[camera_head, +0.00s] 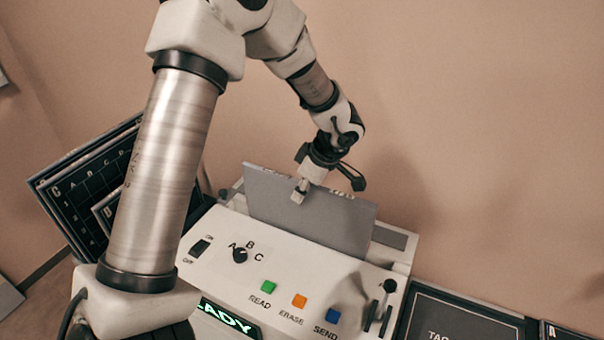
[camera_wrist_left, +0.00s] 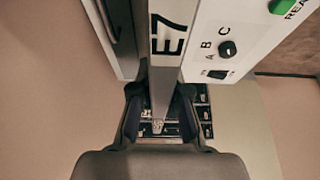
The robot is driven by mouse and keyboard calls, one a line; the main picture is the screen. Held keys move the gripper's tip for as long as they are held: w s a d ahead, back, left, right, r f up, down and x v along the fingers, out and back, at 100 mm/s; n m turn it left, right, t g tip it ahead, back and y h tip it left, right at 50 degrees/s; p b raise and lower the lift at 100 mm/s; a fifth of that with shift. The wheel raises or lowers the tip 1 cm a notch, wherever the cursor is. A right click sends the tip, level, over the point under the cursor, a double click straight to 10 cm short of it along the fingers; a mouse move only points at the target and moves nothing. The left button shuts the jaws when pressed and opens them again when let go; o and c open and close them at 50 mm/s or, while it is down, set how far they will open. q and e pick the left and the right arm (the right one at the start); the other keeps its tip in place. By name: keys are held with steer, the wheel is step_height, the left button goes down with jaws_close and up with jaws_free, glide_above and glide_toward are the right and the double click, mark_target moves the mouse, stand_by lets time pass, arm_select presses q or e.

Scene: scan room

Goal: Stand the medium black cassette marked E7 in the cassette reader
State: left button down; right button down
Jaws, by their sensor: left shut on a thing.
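The cassette (camera_head: 270,208) is a thin flat plate that looks grey in the head view. It stands upright at the top of the cassette reader (camera_head: 300,255), its lower edge hidden, so I cannot tell how deep it sits. In the left wrist view the marking E7 shows on the edge of the cassette (camera_wrist_left: 167,50). My left gripper (camera_head: 300,188) is shut on the cassette at its upper edge, and its fingers (camera_wrist_left: 160,98) lie on both sides of it in the wrist view. My right gripper is not in view.
The reader's white front has an A-B-C knob (camera_head: 240,255), a switch (camera_head: 201,247), and green, orange and blue buttons. Black lettered panels (camera_head: 85,185) stand at the left. A dark tray (camera_head: 455,318) lies at the right. The wall is behind.

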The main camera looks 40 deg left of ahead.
arm_select(q)
steer(key=shift+f, duration=0.1)
steer(key=c, duration=1.1)
jaws_free()
steer(key=shift+s, duration=0.1)
steer(key=v, duration=1.2)
step_height(320, 180, up, 6)
steer(key=p, duration=0.8)
